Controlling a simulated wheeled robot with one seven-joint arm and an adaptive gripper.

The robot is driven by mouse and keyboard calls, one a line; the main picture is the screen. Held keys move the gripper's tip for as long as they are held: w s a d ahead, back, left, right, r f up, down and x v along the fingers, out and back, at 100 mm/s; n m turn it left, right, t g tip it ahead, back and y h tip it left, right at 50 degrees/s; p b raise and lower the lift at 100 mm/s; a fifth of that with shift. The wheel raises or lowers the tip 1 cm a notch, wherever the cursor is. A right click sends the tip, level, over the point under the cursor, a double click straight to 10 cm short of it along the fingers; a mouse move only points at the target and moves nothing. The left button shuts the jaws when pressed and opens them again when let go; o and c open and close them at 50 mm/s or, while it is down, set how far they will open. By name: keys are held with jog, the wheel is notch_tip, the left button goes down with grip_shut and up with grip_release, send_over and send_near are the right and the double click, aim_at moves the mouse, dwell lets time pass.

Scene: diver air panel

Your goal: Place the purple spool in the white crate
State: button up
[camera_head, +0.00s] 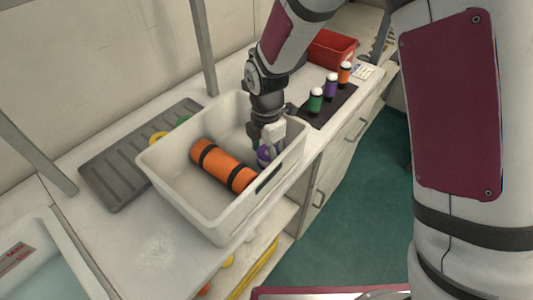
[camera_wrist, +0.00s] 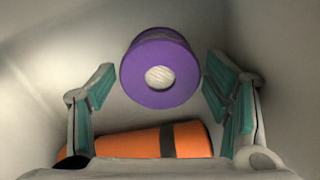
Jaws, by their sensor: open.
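The purple spool (camera_wrist: 133,66) is inside the white crate, seen end-on with its pale round core in the wrist view. It sits between and a little beyond my open fingers, with a gap on both sides. In the head view the purple spool (camera_head: 264,154) is partly hidden by my gripper. My gripper (camera_head: 270,146) reaches down into the right end of the white crate (camera_head: 190,209); its fingers (camera_wrist: 160,98) are spread apart. I cannot tell whether the spool rests fully on the crate floor.
An orange cylinder with black bands (camera_head: 222,164) lies in the crate beside the spool. A grey ribbed tray (camera_head: 118,178) is left of the crate. Green, purple and orange capped bottles (camera_head: 331,85) stand on a black mat at right, with a red bin (camera_head: 331,49) behind.

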aim_at(267, 153)
notch_tip(267, 153, up, 12)
jog(key=shift+r, duration=0.15)
dwell(0.3)
jog(key=s+d+r+m+t, duration=0.1)
jog(key=s+d+r+m, duration=0.2)
jog(key=d+r+m, duration=0.35)
jog(key=s+d+r+m+t, duration=0.1)
jog(key=s+d+r+m, duration=0.2)
jog(key=s+d+m, duration=0.3)
jog(key=s+d+r+m+t, duration=0.2)
jog(key=s+d+m, duration=0.5)
jog(key=s+m, duration=0.5)
jog(key=shift+s+d+r+m, duration=0.25)
jog(key=shift+r+m, duration=0.2)
jog(key=shift+r, duration=0.25)
jog(key=shift+a, duration=0.1)
